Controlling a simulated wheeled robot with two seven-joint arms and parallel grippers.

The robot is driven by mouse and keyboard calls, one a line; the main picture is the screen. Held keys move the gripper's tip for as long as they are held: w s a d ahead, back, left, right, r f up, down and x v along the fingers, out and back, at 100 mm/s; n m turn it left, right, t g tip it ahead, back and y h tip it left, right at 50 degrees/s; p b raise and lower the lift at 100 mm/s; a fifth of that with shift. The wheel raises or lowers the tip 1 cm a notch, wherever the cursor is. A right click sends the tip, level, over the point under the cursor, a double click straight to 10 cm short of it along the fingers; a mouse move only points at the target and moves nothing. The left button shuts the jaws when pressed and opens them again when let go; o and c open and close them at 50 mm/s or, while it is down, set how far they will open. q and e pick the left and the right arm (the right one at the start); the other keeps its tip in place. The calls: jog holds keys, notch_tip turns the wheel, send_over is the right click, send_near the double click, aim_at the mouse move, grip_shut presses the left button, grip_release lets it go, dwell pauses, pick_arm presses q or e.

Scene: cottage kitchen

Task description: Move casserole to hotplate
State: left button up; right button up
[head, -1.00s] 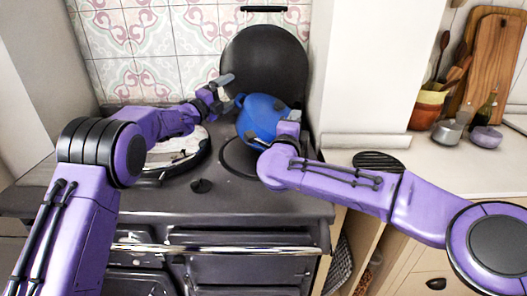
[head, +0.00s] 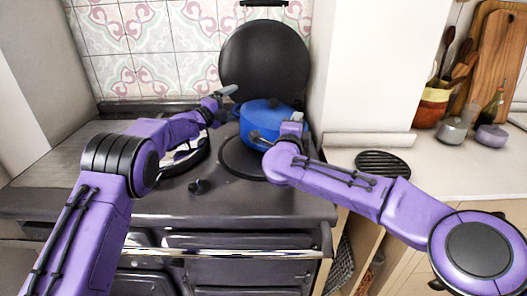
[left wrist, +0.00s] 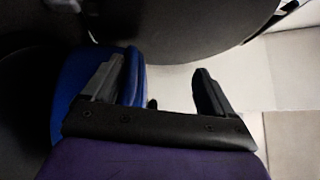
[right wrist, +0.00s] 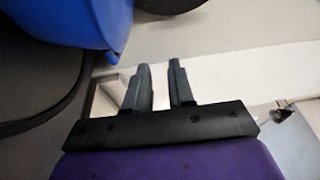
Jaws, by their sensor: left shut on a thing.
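The blue casserole (head: 272,113) is over the right hotplate (head: 236,158), toward its back right, and looks nearly level. I cannot tell whether its base touches the plate. My left gripper (head: 225,98) is at its left side, shut on it; in the left wrist view (left wrist: 160,85) one finger overlaps the blue wall (left wrist: 70,85) and the hold itself is partly hidden. My right gripper (head: 262,138) is at the casserole's front right. In the right wrist view (right wrist: 160,82) its fingers are apart with nothing between them, and the casserole (right wrist: 75,20) is beyond them to the upper left.
A raised round black lid (head: 264,55) stands behind the casserole. A white wall pillar (head: 365,70) is close on the right. Pots and boards stand on the right counter (head: 430,165).

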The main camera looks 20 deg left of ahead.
pick_arm(q)
jog(key=shift+s+d+r, duration=0.15)
jog(key=shift+d+r, duration=0.25)
jog(key=shift+r, duration=0.1)
pick_arm(e)
jog(key=shift+s+d+r, duration=0.2)
pick_arm(q)
jog(key=shift+a+f, duration=0.1)
jog(key=shift+s+a, duration=0.1)
jog(key=shift+s, duration=0.05)
pick_arm(e)
jog(key=shift+d, duration=0.1)
jog(key=o, duration=0.8)
pick_arm(q)
jog(key=v, duration=1.1)
jog(key=shift+s+a+f, duration=0.15)
jog(key=shift+s+f, duration=0.05)
jog(key=shift+s, duration=0.1)
pick_arm(e)
jog(key=shift+s, duration=0.1)
